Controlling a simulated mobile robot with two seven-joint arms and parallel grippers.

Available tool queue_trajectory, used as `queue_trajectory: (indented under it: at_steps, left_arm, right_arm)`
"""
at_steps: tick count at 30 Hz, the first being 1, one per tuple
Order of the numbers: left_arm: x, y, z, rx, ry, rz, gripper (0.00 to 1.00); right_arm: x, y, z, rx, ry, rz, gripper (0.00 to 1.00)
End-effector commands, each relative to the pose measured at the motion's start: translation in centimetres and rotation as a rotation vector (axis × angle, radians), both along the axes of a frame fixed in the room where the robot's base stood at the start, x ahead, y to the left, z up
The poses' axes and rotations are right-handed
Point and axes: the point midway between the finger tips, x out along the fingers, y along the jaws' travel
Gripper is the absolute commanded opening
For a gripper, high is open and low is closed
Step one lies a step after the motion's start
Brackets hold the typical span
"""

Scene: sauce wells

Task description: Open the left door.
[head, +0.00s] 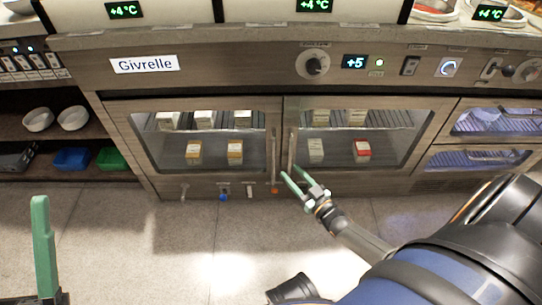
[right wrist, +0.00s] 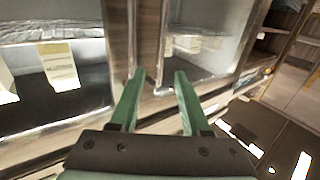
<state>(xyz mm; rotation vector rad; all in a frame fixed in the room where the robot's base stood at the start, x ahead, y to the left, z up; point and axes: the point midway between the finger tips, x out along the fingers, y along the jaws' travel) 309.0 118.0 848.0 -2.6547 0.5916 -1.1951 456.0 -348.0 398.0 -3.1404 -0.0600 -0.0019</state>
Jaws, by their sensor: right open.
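The left door (head: 148,150) is a wood-framed glass door of the cabinet under the counter, and it is shut. Its upright bar handle (head: 274,150) is at the door's right edge, beside the right door's handle (head: 292,148). My right gripper (head: 290,171) is open in front of the lower ends of the two handles. In the right wrist view its green fingers (right wrist: 159,72) are apart, with an upright bar beyond the gap; I cannot tell which handle this is or whether anything touches. One green finger of my left gripper (head: 43,240) shows at lower left, far from the door.
The right door (head: 420,150) is shut, with drawers (head: 500,120) to its right. Cartons (head: 194,152) stand behind the glass. Open shelves with white bowls (head: 73,118) are at the left. Small knobs hang below the left door. The floor (head: 150,240) in front is clear.

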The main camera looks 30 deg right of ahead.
Motion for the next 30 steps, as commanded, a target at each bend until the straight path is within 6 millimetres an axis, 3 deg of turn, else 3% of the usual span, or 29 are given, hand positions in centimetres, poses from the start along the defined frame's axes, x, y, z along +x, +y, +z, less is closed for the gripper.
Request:
queue_trajectory:
  at_steps: [9, 15, 28, 30]
  left_arm:
    - [0.2, -0.3, -3.4, 0.022, 0.01, 0.01, 0.5]
    - [0.2, -0.5, -4.7, 0.034, 0.014, 0.015, 0.5]
    - [0.3, -0.6, -5.0, 0.039, 0.015, 0.016, 0.5]
    - [0.3, -0.6, -5.0, 0.039, 0.016, 0.017, 0.5]
  right_arm:
    - [6.7, 0.3, -0.3, -0.001, -0.004, 0.001, 0.47]
    - [9.5, 0.4, -0.2, -0.001, -0.001, 0.001, 0.47]
    - [10.4, 0.5, 0.0, 0.0, 0.001, 0.001, 0.47]
    - [10.4, 0.5, 0.0, 0.0, 0.001, 0.001, 0.4]
